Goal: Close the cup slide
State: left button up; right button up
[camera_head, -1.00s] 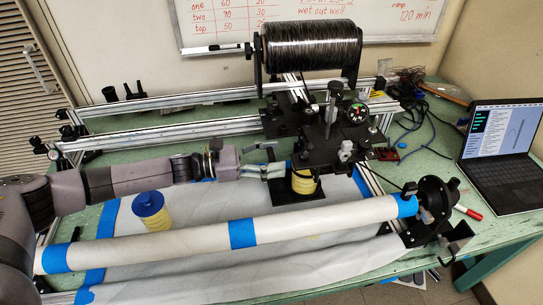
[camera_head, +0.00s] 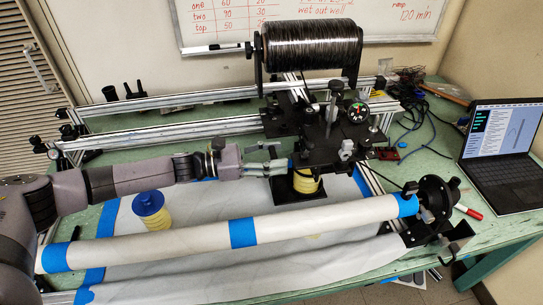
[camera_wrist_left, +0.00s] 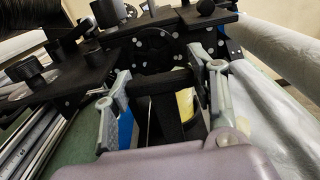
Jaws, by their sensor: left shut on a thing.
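The yellow cup (camera_head: 307,182) stands under the black carriage, above a black plate (camera_head: 289,197). Its yellow side also shows partly in the left wrist view (camera_wrist_left: 186,103), behind black parts. My left gripper (camera_head: 285,168) reaches in from the left, just beside the cup. In the left wrist view its two fingers (camera_wrist_left: 168,88) lie on either side of a black bar (camera_wrist_left: 163,82), which I take to be the cup slide's handle, and are shut on it. The carriage hides the top of the cup. My right gripper is in neither view.
A white tube with blue tape (camera_head: 318,220) runs across the front to a black chuck (camera_head: 434,199). A blue-topped yellow spool (camera_head: 150,209) stands left of the cup. A black tow spool (camera_head: 312,45) is above the carriage. A laptop (camera_head: 500,150) stands at right.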

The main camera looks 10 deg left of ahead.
pick_arm(q)
jog(key=b+x, duration=0.1)
jog(key=x, duration=0.3)
jog(key=o, duration=1.7)
jog(key=v, duration=1.2)
